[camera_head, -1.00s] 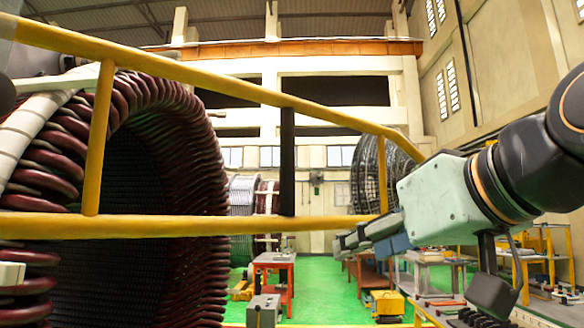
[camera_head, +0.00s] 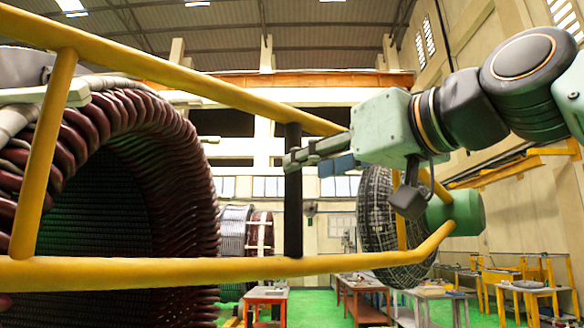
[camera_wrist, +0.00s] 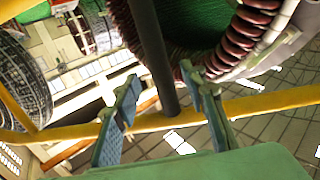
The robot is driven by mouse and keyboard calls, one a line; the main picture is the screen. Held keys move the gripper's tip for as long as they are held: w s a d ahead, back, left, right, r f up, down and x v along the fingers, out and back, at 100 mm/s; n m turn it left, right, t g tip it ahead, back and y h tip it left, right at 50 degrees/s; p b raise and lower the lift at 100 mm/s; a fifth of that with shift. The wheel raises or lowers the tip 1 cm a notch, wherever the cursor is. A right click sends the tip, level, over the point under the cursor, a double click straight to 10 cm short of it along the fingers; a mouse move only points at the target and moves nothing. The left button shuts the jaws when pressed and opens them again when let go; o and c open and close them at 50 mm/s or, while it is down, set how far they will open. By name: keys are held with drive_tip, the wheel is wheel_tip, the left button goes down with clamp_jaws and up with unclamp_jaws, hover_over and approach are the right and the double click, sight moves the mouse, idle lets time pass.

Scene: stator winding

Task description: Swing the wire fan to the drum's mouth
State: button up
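The wire fan (camera_head: 376,225) is a round dark mesh cage with a green motor housing (camera_head: 455,213) at its back. It sits at the right end of a yellow tubular frame (camera_head: 180,271); its cage also shows at the left of the wrist view (camera_wrist: 22,85). The drum (camera_head: 190,170), ringed with maroon coils, fills the left, its mouth partly behind the frame. My gripper (camera_head: 290,160) is at the frame's black-sleeved post (camera_head: 293,205). In the wrist view, my gripper (camera_wrist: 159,74) has its fingers apart, with the dark post (camera_wrist: 153,50) showing between them. Contact cannot be told.
The frame's upper bar (camera_head: 150,65) slopes across in front of the drum. A red table (camera_head: 266,296) and a grey-topped table (camera_head: 428,293) stand on the green floor beyond. More yellow benches are at the right. Green floor shows between the tables.

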drive_tip(key=p+x, duration=0.1)
drive_tip(key=x, duration=0.4)
drive_tip(key=shift+w+a, duration=0.15)
drive_tip(key=shift+w, duration=0.1)
clamp_jaws()
